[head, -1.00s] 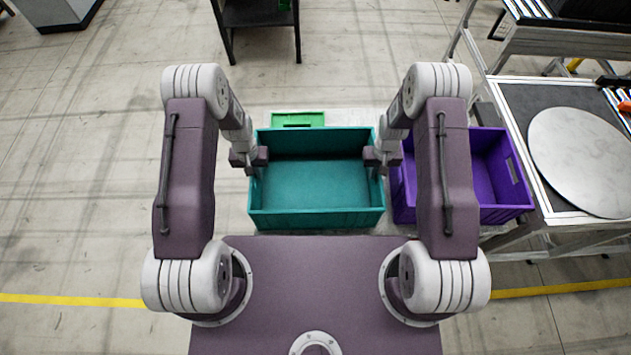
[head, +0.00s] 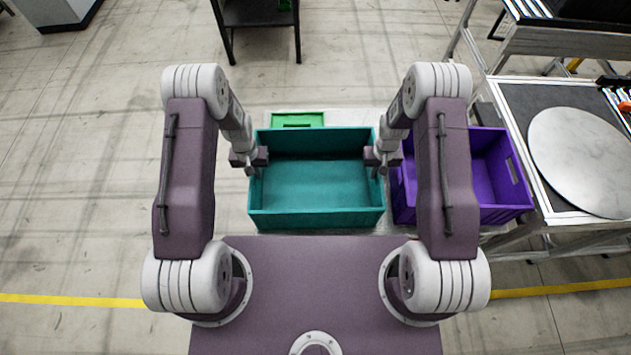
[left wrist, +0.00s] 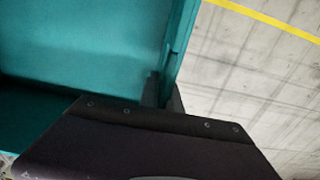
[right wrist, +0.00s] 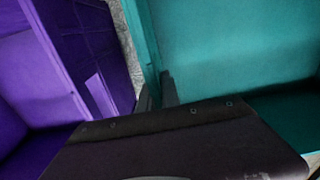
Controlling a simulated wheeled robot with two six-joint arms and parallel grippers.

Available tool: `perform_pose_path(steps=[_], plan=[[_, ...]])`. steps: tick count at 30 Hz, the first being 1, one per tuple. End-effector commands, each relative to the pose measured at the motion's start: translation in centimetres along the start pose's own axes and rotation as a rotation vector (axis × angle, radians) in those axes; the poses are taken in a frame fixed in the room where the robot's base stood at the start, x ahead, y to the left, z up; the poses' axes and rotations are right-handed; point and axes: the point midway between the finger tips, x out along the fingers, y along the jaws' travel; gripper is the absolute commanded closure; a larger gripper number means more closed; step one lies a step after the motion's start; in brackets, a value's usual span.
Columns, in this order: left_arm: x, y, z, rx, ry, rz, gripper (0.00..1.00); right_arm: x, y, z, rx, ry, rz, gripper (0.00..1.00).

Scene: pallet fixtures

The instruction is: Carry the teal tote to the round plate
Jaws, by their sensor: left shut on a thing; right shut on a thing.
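The teal tote (head: 316,218) is an open, empty box in front of my base in the head view. My left gripper (head: 252,171) is shut on its left wall, and my right gripper (head: 379,170) is shut on its right wall. In the left wrist view the tote wall (left wrist: 172,50) runs between the fingers (left wrist: 162,92). In the right wrist view the fingers (right wrist: 158,90) straddle the tote's other wall (right wrist: 148,45). The tote looks level. The round plate (head: 580,160) is a pale grey disc on a bench at the right, with nothing on it.
A purple tote (head: 490,212) stands close to the teal tote's right side. A green box (head: 297,120) is just behind it. The bench (head: 515,100) carrying the plate has a metal frame. A dark table (head: 258,14) stands at the back. The floor at left (head: 80,180) is clear.

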Motion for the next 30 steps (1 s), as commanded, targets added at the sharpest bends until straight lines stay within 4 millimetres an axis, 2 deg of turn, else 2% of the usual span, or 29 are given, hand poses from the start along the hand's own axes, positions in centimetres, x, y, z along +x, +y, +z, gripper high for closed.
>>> perform_pose_path(steps=[11,22,30], plan=[[-0.8,0.0,-0.1,0.0,0.002,0.0,1.0,-0.9,0.0,-0.1,0.0,0.002,0.0,1.0],[-5.1,0.0,0.0,0.0,0.001,0.0,1.0,-5.1,0.0,-0.1,0.0,0.001,0.0,1.0],[-5.0,0.0,0.0,0.0,0.001,0.0,1.0,-5.1,0.0,-0.1,0.0,0.001,0.0,1.0]])
